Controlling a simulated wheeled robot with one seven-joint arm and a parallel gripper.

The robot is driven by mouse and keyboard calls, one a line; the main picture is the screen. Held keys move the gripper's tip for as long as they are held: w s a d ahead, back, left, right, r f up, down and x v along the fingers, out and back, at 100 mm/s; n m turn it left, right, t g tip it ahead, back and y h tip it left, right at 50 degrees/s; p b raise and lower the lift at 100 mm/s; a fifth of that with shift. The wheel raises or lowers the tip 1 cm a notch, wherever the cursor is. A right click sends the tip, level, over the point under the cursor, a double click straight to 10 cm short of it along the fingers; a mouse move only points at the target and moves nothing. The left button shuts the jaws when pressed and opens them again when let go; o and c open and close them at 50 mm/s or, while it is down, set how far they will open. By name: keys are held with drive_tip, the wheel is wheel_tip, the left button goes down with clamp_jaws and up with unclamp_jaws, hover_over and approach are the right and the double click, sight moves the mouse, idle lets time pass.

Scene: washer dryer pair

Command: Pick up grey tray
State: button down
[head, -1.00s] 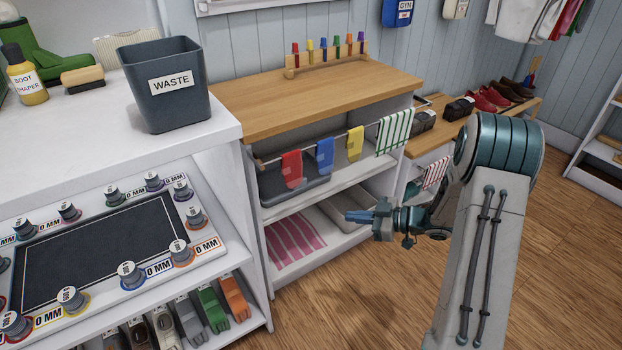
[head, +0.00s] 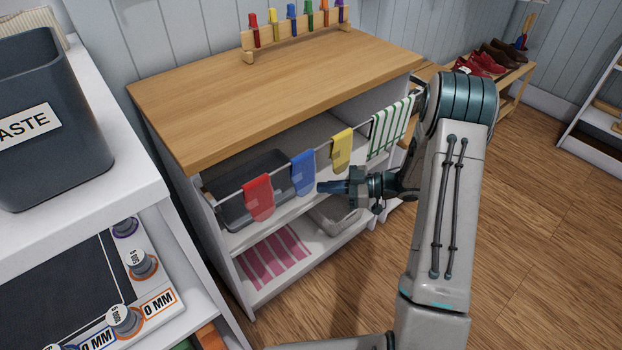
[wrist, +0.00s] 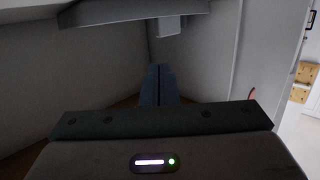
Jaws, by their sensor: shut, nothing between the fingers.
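A dark grey tray (head: 235,212) sits on the upper shelf of the wooden-topped unit, partly hidden behind the red and blue cloths. A lighter grey tray-like thing (head: 327,224) lies on the lower shelf, partly covered by my arm. My gripper (head: 322,187) is shut and empty. In the head view it appears in front of the shelves, below the yellow cloth and right of the dark tray. My closed fingers (wrist: 158,85) also show in the wrist view, pointing toward a pale corner. I cannot tell which grey thing is at the top of that view.
A rail (head: 325,150) runs across the shelf front, with red (head: 258,197), blue (head: 302,172), yellow (head: 342,148) and striped cloths (head: 390,128). A pink striped cloth (head: 275,256) lies below. A waste bin (head: 45,130) stands at left. Wooden floor (head: 530,210) is open at right.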

drive_tip(key=b+x, duration=0.1)
drive_tip(key=x, duration=0.2)
drive_tip(key=r+b+x, duration=0.1)
drive_tip(key=x, duration=0.3)
drive_tip(key=b+x, duration=0.1)
drive_tip(key=x, duration=0.2)
drive_tip(key=shift+a+r, duration=0.1)
drive_tip(key=shift+a, duration=0.35)
drive_tip(key=shift+a+f+b, duration=0.15)
drive_tip(key=shift+f+b, duration=0.05)
drive_tip(key=shift+b, duration=0.3)
drive_tip(key=shift+f, duration=0.35)
drive_tip(key=shift+f, duration=0.2)
drive_tip(key=shift+s+d, duration=0.15)
drive_tip(key=shift+d, duration=0.05)
